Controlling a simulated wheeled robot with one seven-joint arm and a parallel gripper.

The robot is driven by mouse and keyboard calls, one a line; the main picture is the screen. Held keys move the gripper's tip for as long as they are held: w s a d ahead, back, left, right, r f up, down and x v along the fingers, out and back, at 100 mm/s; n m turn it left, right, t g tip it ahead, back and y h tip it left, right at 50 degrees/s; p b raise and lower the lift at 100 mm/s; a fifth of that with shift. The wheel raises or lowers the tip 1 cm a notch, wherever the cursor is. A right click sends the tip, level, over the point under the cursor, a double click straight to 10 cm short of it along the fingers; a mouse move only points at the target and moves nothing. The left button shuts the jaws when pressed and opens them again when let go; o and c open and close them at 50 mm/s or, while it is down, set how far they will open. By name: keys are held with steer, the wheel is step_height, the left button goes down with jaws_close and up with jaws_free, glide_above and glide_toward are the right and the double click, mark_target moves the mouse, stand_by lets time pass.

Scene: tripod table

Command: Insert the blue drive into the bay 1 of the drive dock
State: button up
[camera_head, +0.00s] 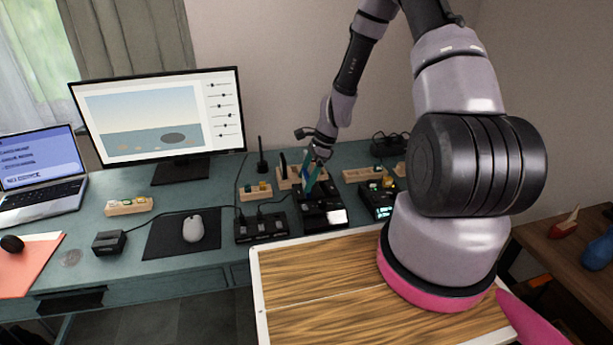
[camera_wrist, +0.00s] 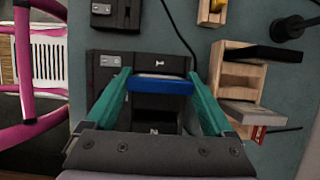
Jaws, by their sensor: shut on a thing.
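My gripper (camera_wrist: 160,98) has two green fingers, shut on the sides of the blue drive (camera_wrist: 162,85). In the wrist view the drive shows as a blue edge with a paler top, level between the fingertips. The black drive dock (camera_wrist: 103,62) lies directly behind and below it, with a small mark above the drive and a "2" below. I cannot tell whether the drive is above bay 1 or partly in it. In the head view my gripper (camera_head: 313,178) points down over the dock (camera_head: 311,216); the drive is hardly distinguishable there.
Another black device (camera_head: 253,228) with cables sits left of the dock in the head view. A mouse (camera_head: 193,228) and monitor (camera_head: 160,110) are farther left.

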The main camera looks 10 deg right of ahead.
steer(key=shift+f, duration=0.25)
steer(key=o, duration=1.2)
steer(key=shift+o, duration=0.2)
steer(key=v, duration=1)
steer(key=shift+r, duration=0.35)
steer(key=shift+d, duration=0.1)
